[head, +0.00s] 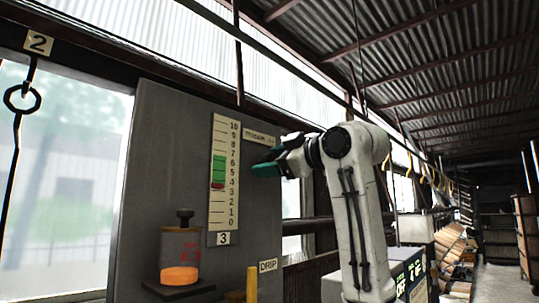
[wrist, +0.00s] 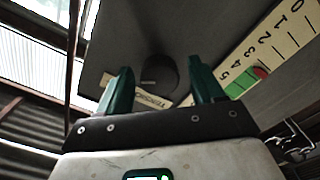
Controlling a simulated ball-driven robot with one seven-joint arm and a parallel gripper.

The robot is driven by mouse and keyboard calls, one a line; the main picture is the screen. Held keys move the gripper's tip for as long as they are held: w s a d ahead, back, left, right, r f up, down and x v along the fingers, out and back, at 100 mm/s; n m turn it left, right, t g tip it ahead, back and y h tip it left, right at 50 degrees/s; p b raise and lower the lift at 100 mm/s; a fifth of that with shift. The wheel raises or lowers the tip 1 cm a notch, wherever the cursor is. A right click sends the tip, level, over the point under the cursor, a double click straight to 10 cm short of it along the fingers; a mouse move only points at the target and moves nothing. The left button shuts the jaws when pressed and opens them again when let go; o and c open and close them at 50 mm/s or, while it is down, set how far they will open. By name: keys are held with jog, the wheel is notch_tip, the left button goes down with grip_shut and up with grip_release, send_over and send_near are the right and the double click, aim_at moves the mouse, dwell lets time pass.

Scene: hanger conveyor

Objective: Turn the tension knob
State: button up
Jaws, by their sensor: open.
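The dark round tension knob (wrist: 161,73) sticks out from the grey panel (head: 160,135). In the wrist view it lies between the two green fingers of my open gripper (wrist: 160,66); I cannot tell whether they touch it. In the head view my gripper (head: 270,160) is at the panel's right side, below the tension label (head: 261,135), and the knob is not distinguishable there. A 0 to 10 scale (head: 228,215) stands left of the gripper. Its red marker (head: 217,186) sits near 4, just below the green band (head: 218,165). The scale also shows in the wrist view (wrist: 283,38).
A jar with orange contents (head: 180,262) stands on a small shelf at the panel's lower left. An aisle runs back on the right.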

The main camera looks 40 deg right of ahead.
jog(key=shift+w, duration=0.45)
jog(key=c, duration=1)
